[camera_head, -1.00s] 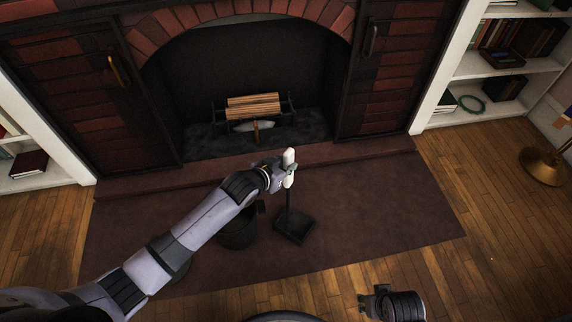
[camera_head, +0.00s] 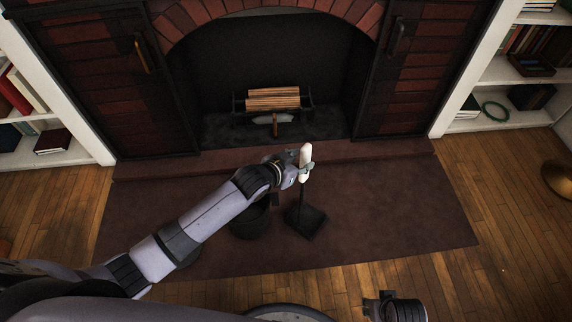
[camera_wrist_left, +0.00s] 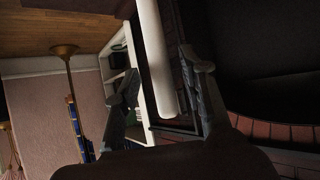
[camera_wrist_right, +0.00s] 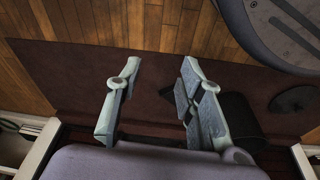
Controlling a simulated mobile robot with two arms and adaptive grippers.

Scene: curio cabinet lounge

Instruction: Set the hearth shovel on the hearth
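The hearth shovel has a white handle (camera_head: 306,160), a thin dark shaft and a flat black pan (camera_head: 306,221). My left gripper (camera_head: 298,172) is shut on the handle, with the shovel roughly upright, pan down. The handle also shows between the fingers in the left wrist view (camera_wrist_left: 157,60). The pan appears over the dark red-brown hearth slab (camera_head: 400,210); I cannot tell whether it touches. My right gripper (camera_head: 374,306) is at the lower edge of the head view. It is open and empty in the right wrist view (camera_wrist_right: 156,75).
A black bucket (camera_head: 247,222) stands on the slab left of the shovel, partly behind my left arm. The fireplace holds a log grate (camera_head: 273,100). White bookshelves flank it. The slab right of the shovel is clear, with wooden floor (camera_head: 460,285) in front.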

